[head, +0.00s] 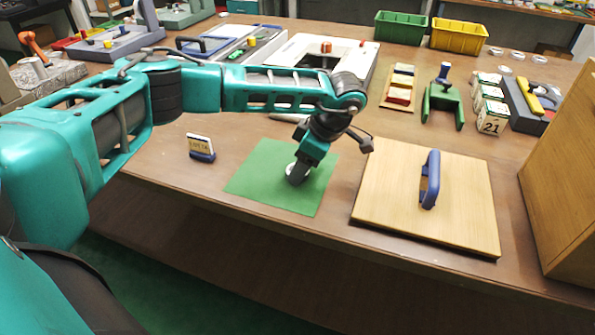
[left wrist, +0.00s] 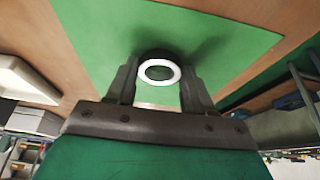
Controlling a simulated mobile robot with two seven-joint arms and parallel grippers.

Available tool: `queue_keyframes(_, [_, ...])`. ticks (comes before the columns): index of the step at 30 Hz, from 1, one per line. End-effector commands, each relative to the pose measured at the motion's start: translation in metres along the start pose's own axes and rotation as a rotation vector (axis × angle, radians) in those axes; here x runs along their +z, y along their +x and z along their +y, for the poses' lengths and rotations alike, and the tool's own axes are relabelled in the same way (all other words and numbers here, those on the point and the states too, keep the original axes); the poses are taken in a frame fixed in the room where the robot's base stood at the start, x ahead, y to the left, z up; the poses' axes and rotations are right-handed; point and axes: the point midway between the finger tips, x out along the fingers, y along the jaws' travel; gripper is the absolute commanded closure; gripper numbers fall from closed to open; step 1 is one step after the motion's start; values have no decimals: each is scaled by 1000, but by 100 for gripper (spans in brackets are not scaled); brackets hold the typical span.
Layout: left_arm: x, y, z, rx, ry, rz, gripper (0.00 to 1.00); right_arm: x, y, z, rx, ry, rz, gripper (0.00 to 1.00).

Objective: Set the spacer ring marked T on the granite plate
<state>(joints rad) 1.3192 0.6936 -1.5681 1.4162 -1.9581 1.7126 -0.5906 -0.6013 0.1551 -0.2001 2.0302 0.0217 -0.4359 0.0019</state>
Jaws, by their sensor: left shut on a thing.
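My left gripper (head: 298,172) points down over the green mat (head: 259,178) in the head view. In the left wrist view its two fingers (left wrist: 159,85) are shut on a ring (left wrist: 159,62) with a white face and a dark side. The ring is over or on the mat; I cannot tell whether it touches. No letter on it is readable. No plate is clearly granite; a speckled grey block (head: 62,74) stands at the far left. My right gripper is not in view.
A small label stand (head: 201,147) is left of the mat. A wooden board with a blue handle (head: 395,205) lies to its right. Behind are a white tray (head: 366,55), a green clamp (head: 443,97), number blocks (head: 492,117), and green (head: 400,27) and yellow (head: 459,35) bins.

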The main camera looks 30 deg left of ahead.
Motion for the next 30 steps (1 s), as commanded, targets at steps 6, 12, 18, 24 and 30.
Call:
queue_keyframes(6, [0, 0, 0, 0, 0, 0, 73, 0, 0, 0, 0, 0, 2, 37])
queue_keyframes(12, [0, -1, 0, 1, 0, 0, 87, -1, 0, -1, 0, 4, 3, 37])
queue_keyframes(18, [-1, -4, 0, 2, 0, -1, 88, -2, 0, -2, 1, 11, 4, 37])
queue_keyframes(24, [-9, -23, 1, 4, 0, -1, 88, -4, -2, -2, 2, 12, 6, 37])
queue_keyframes(30, [-27, -67, 1, 6, -1, -3, 88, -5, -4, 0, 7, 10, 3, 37])
